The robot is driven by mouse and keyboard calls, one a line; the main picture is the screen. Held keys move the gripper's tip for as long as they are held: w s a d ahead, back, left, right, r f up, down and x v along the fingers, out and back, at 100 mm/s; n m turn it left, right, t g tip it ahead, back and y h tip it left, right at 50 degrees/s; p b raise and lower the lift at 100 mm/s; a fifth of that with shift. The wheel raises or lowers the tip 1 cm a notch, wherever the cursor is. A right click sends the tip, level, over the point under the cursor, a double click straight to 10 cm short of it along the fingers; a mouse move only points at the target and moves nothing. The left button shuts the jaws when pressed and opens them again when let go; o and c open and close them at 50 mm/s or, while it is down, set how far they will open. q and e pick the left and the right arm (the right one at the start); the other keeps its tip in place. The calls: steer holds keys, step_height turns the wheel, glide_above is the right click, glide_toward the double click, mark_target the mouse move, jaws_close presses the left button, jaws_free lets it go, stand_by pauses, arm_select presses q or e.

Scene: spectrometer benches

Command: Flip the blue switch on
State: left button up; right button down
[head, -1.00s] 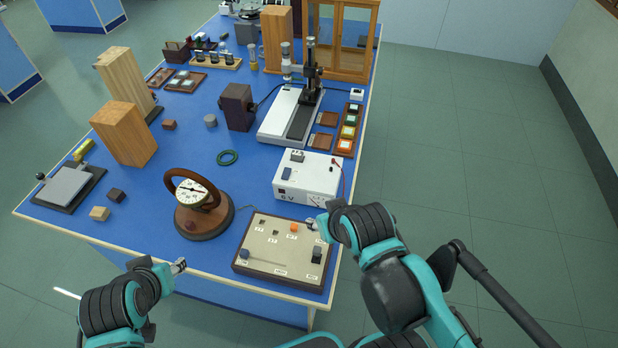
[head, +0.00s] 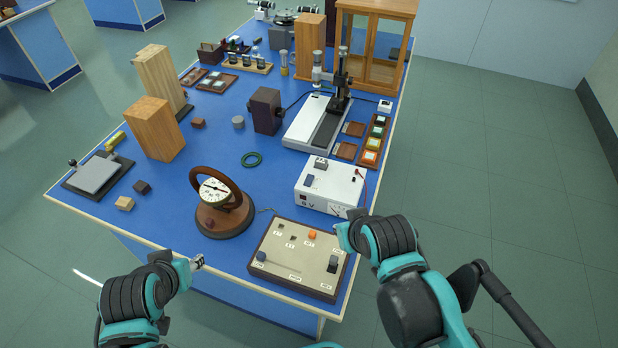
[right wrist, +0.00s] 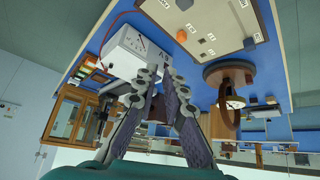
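The beige switch panel (head: 290,281) lies at the near right corner of the blue table. It carries a blue knob-like switch (head: 261,256) at left, an orange one (head: 312,234) and a larger dark one (head: 332,263). The panel also shows in the right wrist view (right wrist: 222,22).
A round dial meter (head: 222,217) on a wooden base stands left of the panel. A green ring (head: 251,159), wooden blocks (head: 155,130) and a white bench instrument (head: 302,128) stand farther back. The floor to the right is clear.

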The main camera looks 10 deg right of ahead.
steer(key=w+r+n+g, duration=0.1)
steer(key=w+r+n, duration=0.2)
steer(key=w+r, duration=0.3)
steer(key=n+g+h+p, duration=0.1)
steer(key=n+g+p, duration=0.1)
steer(key=n+g, duration=0.45)
glide_above(310, 176)
steer(key=s+a, duration=0.1)
steer(key=s, duration=0.1)
step_height(310, 176, down, 3)
steer(key=n+t, duration=0.2)
steer(key=shift+a+f+m, duration=0.1)
steer(key=shift+a+m, duration=0.05)
steer(key=shift+m, duration=0.1)
steer(key=f+b, duration=0.1)
steer(key=f, duration=0.3)
steer(key=w+f+b, duration=0.1)
steer(key=f+b, duration=0.1)
steer(key=f, duration=0.3)
steer(key=d+f+b, duration=0.1)
steer(key=f, duration=0.3)
steer(key=shift+w+f+b, duration=0.3)
steer(key=shift+f+b, duration=0.05)
steer(key=shift+f, duration=0.05)
steer(key=shift+d, duration=0.1)
